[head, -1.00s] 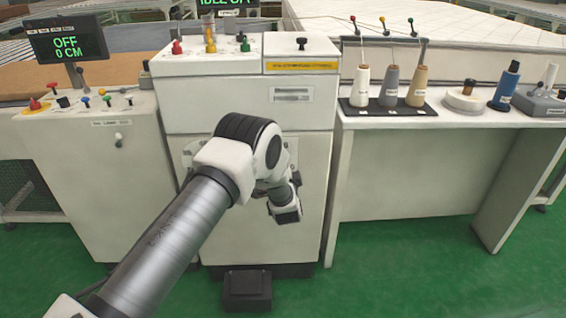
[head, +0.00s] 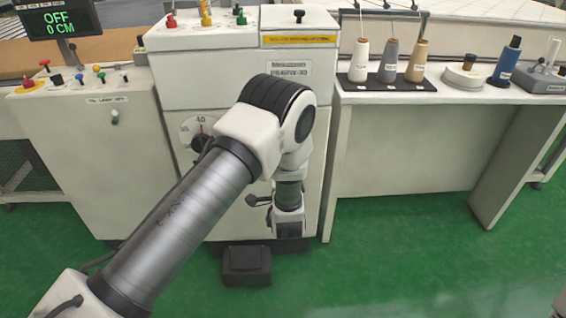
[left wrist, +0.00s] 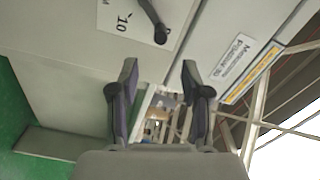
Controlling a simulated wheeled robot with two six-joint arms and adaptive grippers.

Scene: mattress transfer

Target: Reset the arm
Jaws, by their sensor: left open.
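My left arm (head: 185,215) reaches in from the lower left of the head view, in front of the white machine cabinet (head: 240,100). Its elbow is bent and its wrist end (head: 288,222) hangs down before the cabinet's lower front. The fingers cannot be made out clearly in the head view. In the left wrist view my left gripper (left wrist: 158,85) has its two dark fingers apart with nothing between them. Beyond it are the cabinet face and a dial plate (left wrist: 125,25) with a black lever. My right gripper is not seen.
A black pedal box (head: 246,265) sits on the green floor (head: 400,270) below the wrist. A dial (head: 200,130) is on the cabinet front. A side console (head: 85,150) stands left. A white table (head: 450,100) with thread spools (head: 388,60) stands right, open underneath.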

